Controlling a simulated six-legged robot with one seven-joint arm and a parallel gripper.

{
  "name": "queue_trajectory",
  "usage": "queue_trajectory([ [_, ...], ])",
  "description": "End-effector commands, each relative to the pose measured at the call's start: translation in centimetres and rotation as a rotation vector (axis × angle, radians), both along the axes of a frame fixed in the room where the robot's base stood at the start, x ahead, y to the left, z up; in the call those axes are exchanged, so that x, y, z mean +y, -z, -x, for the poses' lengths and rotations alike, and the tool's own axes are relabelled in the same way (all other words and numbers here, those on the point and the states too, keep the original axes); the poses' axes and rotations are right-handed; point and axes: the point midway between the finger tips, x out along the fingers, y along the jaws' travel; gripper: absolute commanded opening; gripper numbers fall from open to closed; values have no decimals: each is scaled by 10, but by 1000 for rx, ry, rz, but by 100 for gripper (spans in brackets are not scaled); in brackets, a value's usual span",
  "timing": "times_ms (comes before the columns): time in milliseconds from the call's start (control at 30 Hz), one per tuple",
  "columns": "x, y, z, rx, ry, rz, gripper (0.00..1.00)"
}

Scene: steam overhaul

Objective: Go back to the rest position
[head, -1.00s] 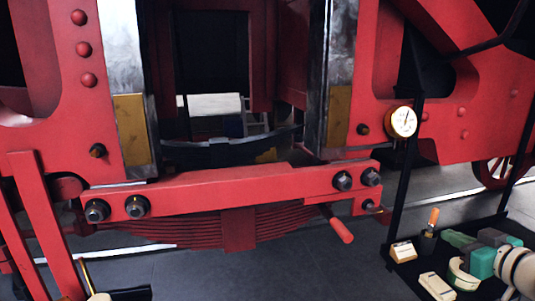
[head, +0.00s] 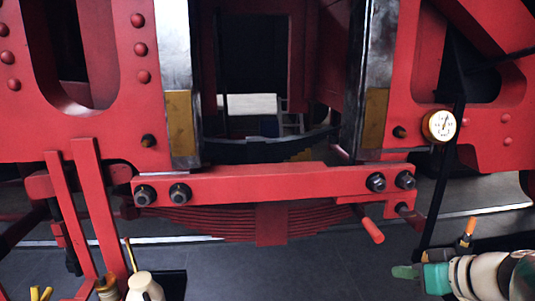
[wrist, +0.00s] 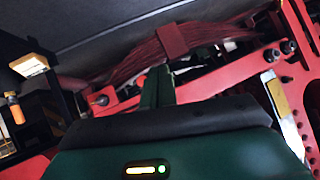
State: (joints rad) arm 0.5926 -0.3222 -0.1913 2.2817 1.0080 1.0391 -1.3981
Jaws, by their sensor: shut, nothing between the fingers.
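My gripper (head: 404,272) shows at the lower right of the head view, with green fingers pointing left and my pale arm behind it. In the wrist view my gripper (wrist: 158,86) has its green fingers together and nothing between them. It points toward the red beam (wrist: 205,85) and the leaf spring (wrist: 135,58). In the head view the red beam (head: 270,186) with dark bolts crosses the frame above the leaf spring (head: 235,222), left of my gripper. A gap of floor shows between them in the picture.
A round gauge (head: 439,125) sits near a black post (head: 441,200) close to my arm. A red handle (head: 372,230) sticks out below the beam. Bottles (head: 143,286) stand lower left. An orange-handled tool (head: 467,232) is behind my arm. Floor (head: 300,265) is clear in the middle.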

Motion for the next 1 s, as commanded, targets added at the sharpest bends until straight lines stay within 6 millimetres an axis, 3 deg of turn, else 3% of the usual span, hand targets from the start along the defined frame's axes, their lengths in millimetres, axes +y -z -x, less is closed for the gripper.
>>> queue_trajectory([
  [33,27,5,4,62,-31,1,0],
  [100,59,14,15,163,-48,7,0],
  [200,95,27,32,287,-42,43,0],
  [400,138,44,69,427,44,177,0],
  [600,153,46,88,420,154,281,0],
  [1000,154,46,92,407,189,300,0],
])
